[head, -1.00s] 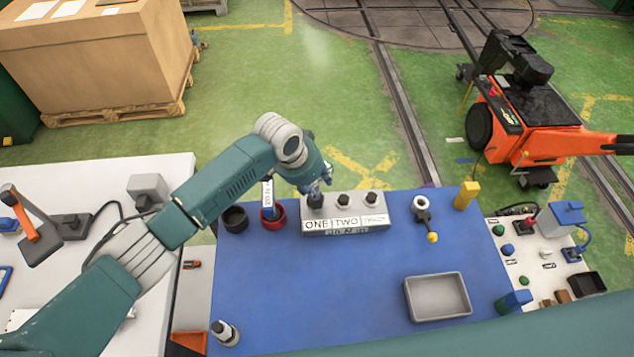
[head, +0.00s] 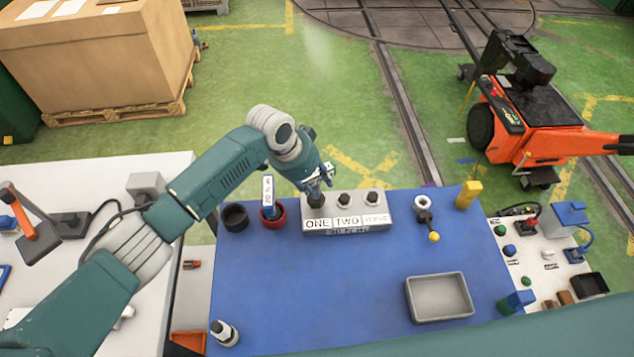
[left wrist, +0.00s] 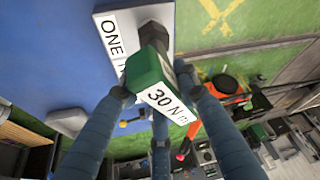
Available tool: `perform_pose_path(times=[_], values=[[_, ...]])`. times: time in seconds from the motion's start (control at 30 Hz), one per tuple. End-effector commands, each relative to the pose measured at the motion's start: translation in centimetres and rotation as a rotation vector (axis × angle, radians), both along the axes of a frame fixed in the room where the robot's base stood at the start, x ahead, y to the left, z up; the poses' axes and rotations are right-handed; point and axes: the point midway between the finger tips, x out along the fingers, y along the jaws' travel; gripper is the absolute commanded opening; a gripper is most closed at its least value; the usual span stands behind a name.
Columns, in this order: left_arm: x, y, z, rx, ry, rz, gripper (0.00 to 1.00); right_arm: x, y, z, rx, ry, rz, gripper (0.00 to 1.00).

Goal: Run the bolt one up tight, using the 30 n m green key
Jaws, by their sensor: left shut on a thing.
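The grey bolt block (head: 346,218) stands at the back edge of the blue mat (head: 330,290), its front labelled ONE, TWO and a third word. The block also shows in the left wrist view (left wrist: 112,42). My left gripper (head: 318,184) is above the ONE position at the block's left end. It is shut on the green key (left wrist: 146,72), whose white label reads 30 N M. The key's lower end is over bolt one, which it hides; I cannot tell how fully it sits. The other two bolts (head: 344,199) stand bare. My right gripper is out of view.
A ring-headed tool with a yellow ball (head: 424,215) and a yellow block (head: 467,195) lie right. A grey tray (head: 410,300) is at front right. The mat's middle is clear.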

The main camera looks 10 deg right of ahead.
Motion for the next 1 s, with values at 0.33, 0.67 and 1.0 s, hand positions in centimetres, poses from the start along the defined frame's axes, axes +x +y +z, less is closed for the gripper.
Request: perform_pose_path(times=[0.33,0.67,1.0], values=[[-0.3,-0.1,-0.1,-0.001,0.007,-0.012,0.00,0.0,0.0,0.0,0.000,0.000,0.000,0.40],[-0.3,0.1,-0.3,0.000,0.008,-0.097,0.00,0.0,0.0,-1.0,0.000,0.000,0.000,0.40],[-0.4,0.1,-0.1,-0.001,0.009,-0.131,0.00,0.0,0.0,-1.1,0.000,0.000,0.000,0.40]])
